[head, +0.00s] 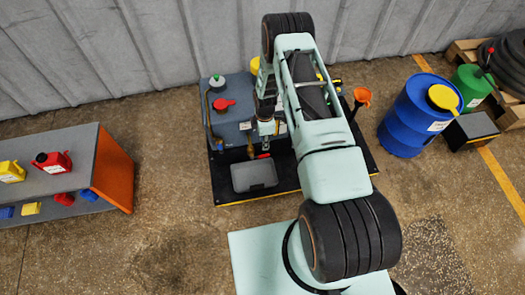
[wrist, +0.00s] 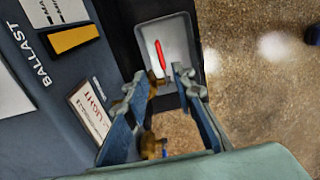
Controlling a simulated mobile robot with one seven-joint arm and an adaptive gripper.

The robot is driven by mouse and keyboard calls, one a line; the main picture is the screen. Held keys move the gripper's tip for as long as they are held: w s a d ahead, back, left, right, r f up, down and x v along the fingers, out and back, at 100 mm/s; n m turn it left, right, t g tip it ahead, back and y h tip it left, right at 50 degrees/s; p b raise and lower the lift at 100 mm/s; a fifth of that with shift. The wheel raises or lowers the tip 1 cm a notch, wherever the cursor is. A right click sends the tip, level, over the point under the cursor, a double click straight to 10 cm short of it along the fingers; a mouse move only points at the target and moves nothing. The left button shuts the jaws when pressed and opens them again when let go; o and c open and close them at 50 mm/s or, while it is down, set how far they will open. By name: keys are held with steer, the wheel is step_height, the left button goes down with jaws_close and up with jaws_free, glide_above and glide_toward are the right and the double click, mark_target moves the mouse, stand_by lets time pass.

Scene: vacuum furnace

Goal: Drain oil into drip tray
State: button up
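The grey drip tray (head: 254,176) sits at the front of the pump's black base, and it also shows at the top of the wrist view (wrist: 181,42). It looks empty. A red lever (wrist: 160,54) appears over the tray in the wrist view, and a bit of red shows at the tray's back edge in the head view (head: 263,156). Brass fittings (wrist: 151,88) show near the left fingertip; a brass part is also in the head view (head: 250,146). My gripper (wrist: 160,80) is open, its fingers apart, above the lever end; contact cannot be told.
The blue-grey pump body (wrist: 60,90) is close on the left in the wrist view. A red cap (head: 223,104) and an orange funnel (head: 361,97) are nearby. A blue drum (head: 420,114) stands right, and a bench (head: 85,160) with bottles left. Floor between is clear.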

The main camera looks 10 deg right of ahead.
mark_target(264, 155)
step_height(264, 155, down, 10)
steer(key=shift+f+b, duration=0.1)
steer(key=shift+b, duration=0.85)
jaws_close()
steer(key=shift+s, duration=0.1)
